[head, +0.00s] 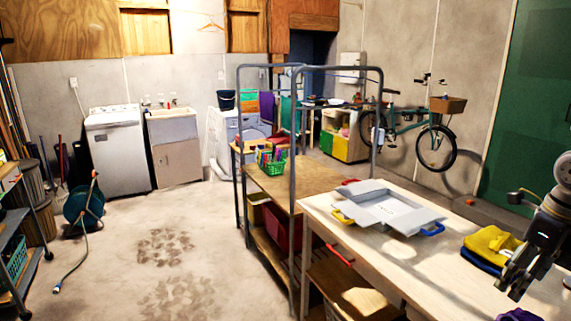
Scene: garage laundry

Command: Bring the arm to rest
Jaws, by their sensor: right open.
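My right arm comes in at the right edge of the head view. My right gripper (516,283) hangs over the right end of the pale worktable (387,249), pointing down and to the left. It is open, and I see nothing between its fingers. It is beside a folded yellow and blue cloth-like item (490,243), and I cannot tell whether they touch. My left arm and left gripper are out of view.
A grey open tray-like box (388,208) lies on the worktable, with yellow and blue handle-like pieces beside it. A purple item (518,315) lies at the bottom edge.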

